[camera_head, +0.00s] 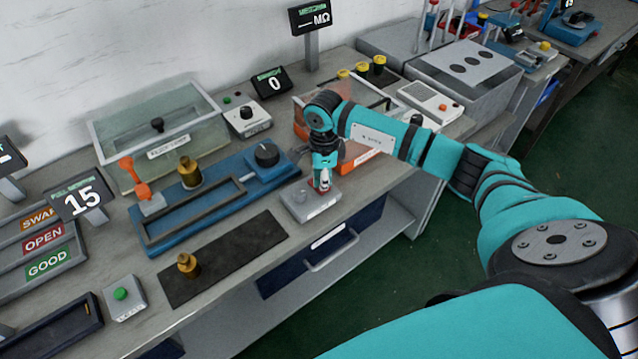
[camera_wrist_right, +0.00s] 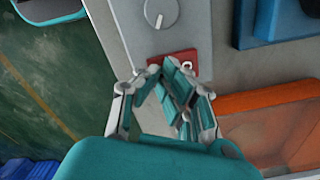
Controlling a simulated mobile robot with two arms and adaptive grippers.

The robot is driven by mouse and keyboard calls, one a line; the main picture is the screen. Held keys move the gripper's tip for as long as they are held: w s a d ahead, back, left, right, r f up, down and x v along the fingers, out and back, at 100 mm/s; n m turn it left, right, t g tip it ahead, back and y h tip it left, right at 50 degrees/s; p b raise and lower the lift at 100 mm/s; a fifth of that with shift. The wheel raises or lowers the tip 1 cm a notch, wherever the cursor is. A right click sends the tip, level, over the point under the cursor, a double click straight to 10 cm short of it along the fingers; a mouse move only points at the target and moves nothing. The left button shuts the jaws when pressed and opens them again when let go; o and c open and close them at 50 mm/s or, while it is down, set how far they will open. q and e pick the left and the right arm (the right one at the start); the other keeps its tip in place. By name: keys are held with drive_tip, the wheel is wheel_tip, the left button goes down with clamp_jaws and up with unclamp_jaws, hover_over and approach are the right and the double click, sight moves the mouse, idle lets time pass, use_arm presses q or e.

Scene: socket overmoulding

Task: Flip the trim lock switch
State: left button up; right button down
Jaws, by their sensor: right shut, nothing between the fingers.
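The trim lock switch appears to be the small red plate with a pale lever (camera_wrist_right: 187,65) on a grey box (camera_wrist_right: 130,20) in the right wrist view. The same box (camera_head: 303,204) stands near the bench's front edge in the head view, with a round knob (camera_wrist_right: 161,12) beside the switch. My right gripper (camera_head: 323,188) points down over the back right end of the box. In the right wrist view its fingers (camera_wrist_right: 163,68) are shut and empty, with the tips over the red plate. They partly hide it, and I cannot tell if they touch it. My left gripper is not in view.
A blue fixture (camera_head: 215,205) with a dark dial stands left of the box. A black mat (camera_head: 228,262) with a brass part lies in front of it. An orange-edged bin (camera_head: 362,158) is close behind my right gripper. The bench front edge is near.

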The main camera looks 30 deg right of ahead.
drive_tip(key=shift+f, duration=0.2)
drive_tip(key=shift+r, duration=0.15)
drive_tip(key=shift+r+p, duration=2.05)
drive_tip(key=shift+r, duration=1.35)
